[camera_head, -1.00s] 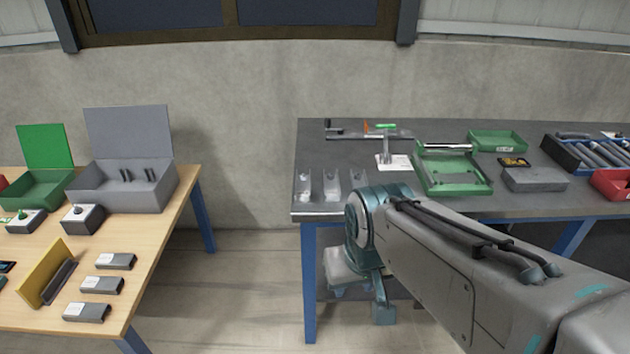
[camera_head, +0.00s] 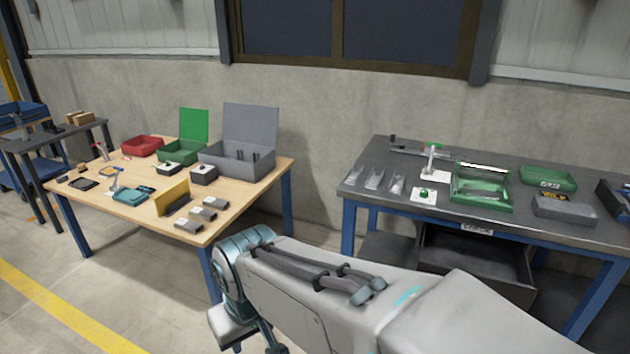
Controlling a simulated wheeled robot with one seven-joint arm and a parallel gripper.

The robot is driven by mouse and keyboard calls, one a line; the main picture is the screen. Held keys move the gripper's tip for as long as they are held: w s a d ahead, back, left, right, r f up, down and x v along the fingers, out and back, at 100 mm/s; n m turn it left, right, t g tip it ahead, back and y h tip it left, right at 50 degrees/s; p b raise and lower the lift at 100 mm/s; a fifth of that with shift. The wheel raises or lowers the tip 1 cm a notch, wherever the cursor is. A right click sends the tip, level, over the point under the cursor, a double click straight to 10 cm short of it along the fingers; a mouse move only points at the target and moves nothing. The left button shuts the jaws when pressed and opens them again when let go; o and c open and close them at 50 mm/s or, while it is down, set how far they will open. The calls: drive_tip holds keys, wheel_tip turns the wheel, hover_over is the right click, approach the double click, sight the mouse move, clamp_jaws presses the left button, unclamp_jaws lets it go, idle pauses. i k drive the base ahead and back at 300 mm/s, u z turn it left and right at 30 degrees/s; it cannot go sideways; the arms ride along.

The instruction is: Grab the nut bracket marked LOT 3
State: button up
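No lettering such as LOT 3 is legible, so I cannot tell which part is the marked nut bracket. Three small grey parts with pale labels stand in a row at the front of the wooden table: a front one (camera_head: 188,224), a middle one (camera_head: 203,214) and a back one (camera_head: 216,203). Three shiny metal bracket-like pieces lie at the left end of the dark workbench: left (camera_head: 353,176), middle (camera_head: 375,179) and right (camera_head: 397,184). My arm reaches across the bottom, its wrist bent down in front of the wooden table. My gripper's fingers do not show.
The wooden table (camera_head: 165,229) also carries a yellow upright plate (camera_head: 172,197), a grey open box (camera_head: 237,160) and green and red bins. The dark workbench (camera_head: 440,219) holds green trays and a clamp stand. Open floor lies between the two tables.

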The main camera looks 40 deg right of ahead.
sight(396, 185)
drive_tip(key=z, duration=0.05)
drive_tip(key=i, duration=1.1)
drive_tip(key=z, duration=0.6)
drive_tip(key=i, duration=1.3)
drive_tip(key=z, duration=1.65)
drive_tip(key=i, duration=0.7)
drive_tip(key=z, duration=0.8)
